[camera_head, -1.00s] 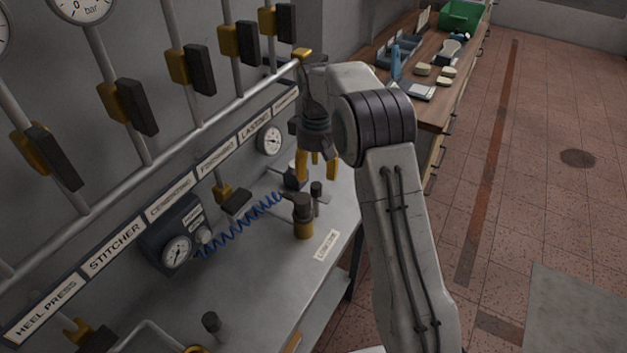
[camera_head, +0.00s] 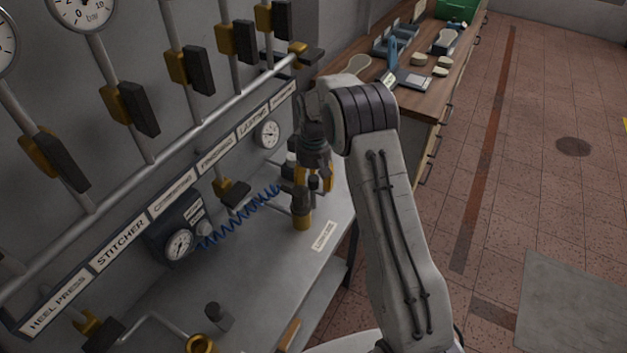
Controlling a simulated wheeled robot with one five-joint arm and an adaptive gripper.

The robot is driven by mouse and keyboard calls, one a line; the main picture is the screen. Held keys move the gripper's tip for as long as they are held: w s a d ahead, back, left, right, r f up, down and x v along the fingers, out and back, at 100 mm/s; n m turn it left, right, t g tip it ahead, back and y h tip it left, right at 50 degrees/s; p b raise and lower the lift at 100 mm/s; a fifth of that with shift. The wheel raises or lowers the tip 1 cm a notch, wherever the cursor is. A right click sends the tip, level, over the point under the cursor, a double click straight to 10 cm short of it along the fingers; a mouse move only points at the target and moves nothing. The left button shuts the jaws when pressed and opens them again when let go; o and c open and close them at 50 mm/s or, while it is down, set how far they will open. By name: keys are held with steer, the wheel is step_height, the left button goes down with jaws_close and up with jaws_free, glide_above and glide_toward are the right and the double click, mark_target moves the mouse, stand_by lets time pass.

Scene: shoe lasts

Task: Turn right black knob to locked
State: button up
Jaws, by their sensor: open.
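A second black knob (camera_head: 218,316) stands lower left on the bench. My gripper (camera_head: 314,188) points down with its yellow fingers apart. It overlaps the brass-based knob's top in the picture and seems just behind it; I cannot tell whether they touch. A smaller dark knob close behind is largely hidden by the fingers. I cannot tell which knob the task means, and no locked mark is readable.
A wall pipe rack with several black-handled valves (camera_head: 190,70) runs along the left. A blue coiled hose (camera_head: 240,220) and a gauge box (camera_head: 178,242) are near the knob. A wooden workbench (camera_head: 425,95) stands behind.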

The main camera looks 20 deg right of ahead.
steer(key=shift+o, duration=0.2)
jaws_close()
stand_by(0.3)
steer(key=shift+f+b, duration=0.1)
steer(key=shift+b, duration=0.2)
steer(key=shift+f+m+b, duration=0.15)
steer(key=shift+m+b, duration=0.75)
steer(key=shift+b, duration=0.2)
steer(key=m+b, duration=0.1)
steer(key=m, duration=0.1)
steer(key=shift+m+b, duration=0.3)
steer(key=shift+b, duration=0.05)
steer(key=m, duration=0.4)
steer(key=shift+s, duration=0.1)
steer(key=shift+m, duration=2.5)
